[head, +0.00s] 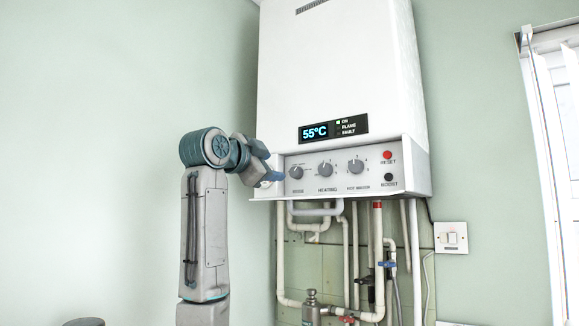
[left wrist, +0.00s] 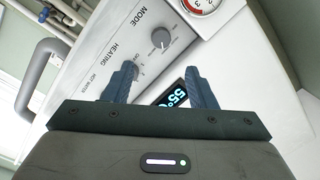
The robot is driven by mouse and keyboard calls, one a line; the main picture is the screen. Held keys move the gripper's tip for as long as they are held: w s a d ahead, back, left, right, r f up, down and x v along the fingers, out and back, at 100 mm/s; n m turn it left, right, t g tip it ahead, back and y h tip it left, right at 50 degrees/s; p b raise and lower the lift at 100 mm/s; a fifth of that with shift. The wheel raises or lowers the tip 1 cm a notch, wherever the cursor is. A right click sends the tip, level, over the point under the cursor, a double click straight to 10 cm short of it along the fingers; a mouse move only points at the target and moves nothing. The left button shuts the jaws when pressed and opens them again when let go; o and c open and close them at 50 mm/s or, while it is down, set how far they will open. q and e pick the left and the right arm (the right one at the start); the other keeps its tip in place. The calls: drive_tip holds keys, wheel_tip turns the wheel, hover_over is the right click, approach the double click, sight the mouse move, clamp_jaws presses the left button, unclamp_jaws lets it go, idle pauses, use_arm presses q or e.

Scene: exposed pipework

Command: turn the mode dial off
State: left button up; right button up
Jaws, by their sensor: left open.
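The mode dial (head: 296,172) is a grey round knob at the left of the dial row on the white boiler's control panel. It also shows in the left wrist view (left wrist: 161,38), beyond the fingertips and beside the MODE label. Its exact setting is too small to read. My left gripper (head: 270,176) is just left of the dial in the head view, close to the panel's left end. In the left wrist view its two blue-grey fingers (left wrist: 160,82) are apart with nothing between them, and the dial is clear of both. My right gripper is not in view.
The heating dial (head: 325,169) and hot water dial (head: 355,167) sit right of the mode dial. Beyond them are a red reset button (head: 387,155) and a black boost button (head: 388,177). The display (head: 333,129) reads 55°C. A round gauge (left wrist: 198,4) and pipes (head: 345,255) are nearby.

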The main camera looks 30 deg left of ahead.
sight(294, 172)
use_arm(q)
drive_tip(key=shift+w+d+r+m, duration=0.1)
drive_tip(key=shift+w+m, duration=0.05)
drive_tip(key=shift+m, duration=0.25)
drive_tip(key=w+p, duration=0.3)
drive_tip(key=w, duration=0.1)
drive_tip(key=w+p, duration=0.3)
drive_tip(key=w, duration=0.2)
drive_tip(key=shift+w+a, duration=0.2)
drive_tip(key=shift+w, duration=0.3)
drive_tip(key=shift+w+a+y, duration=0.1)
drive_tip(key=shift+w+y, duration=0.1)
drive_tip(key=shift+y, duration=0.1)
drive_tip(key=c, duration=0.9)
drive_tip(key=shift+c, duration=0.3)
